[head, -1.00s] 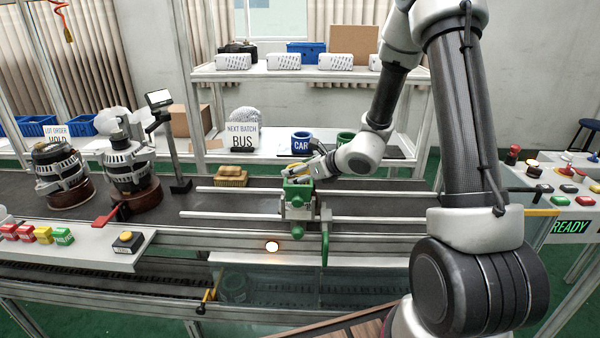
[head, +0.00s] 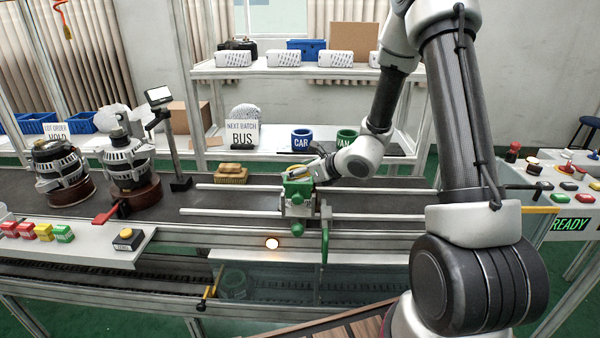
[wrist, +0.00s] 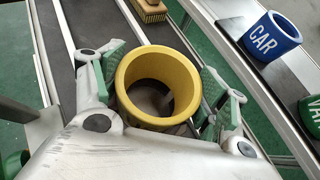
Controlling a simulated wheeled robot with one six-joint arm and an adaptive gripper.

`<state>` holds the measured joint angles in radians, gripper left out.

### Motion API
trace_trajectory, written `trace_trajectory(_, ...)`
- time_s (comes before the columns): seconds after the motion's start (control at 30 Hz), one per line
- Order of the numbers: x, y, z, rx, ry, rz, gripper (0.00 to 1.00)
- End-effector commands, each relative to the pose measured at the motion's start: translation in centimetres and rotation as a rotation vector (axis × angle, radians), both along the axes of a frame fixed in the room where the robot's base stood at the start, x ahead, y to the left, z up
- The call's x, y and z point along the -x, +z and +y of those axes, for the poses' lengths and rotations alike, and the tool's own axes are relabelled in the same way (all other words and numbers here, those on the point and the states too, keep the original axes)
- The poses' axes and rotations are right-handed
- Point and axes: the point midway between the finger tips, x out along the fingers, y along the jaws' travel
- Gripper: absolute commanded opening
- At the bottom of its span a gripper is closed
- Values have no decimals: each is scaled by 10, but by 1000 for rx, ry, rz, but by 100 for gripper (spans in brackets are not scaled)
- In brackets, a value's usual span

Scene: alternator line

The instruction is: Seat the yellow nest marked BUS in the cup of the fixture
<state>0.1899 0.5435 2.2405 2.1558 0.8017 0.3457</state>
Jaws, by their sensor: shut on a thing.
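In the wrist view the yellow nest (wrist: 158,88) is a thick open ring. My gripper (wrist: 163,98) is shut on it, with one green-padded finger on each side. No BUS lettering shows on the nest from here. In the head view my gripper (head: 322,166) is just behind and right of the top of the fixture (head: 298,198), a green and grey block on the rails.
A blue CAR nest (head: 301,140) and a green VAN nest (head: 345,138) stand on the shelf behind. Two alternators (head: 131,165) stand on the conveyor at left. A brush (head: 231,172) lies left of the fixture. A NEXT BATCH BUS sign (head: 241,134) stands on the shelf.

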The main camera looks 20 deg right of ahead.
Motion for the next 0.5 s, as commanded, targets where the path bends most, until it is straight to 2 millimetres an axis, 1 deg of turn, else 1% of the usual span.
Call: trace_trajectory(0.5,0,-13,0,0,0,0,43)
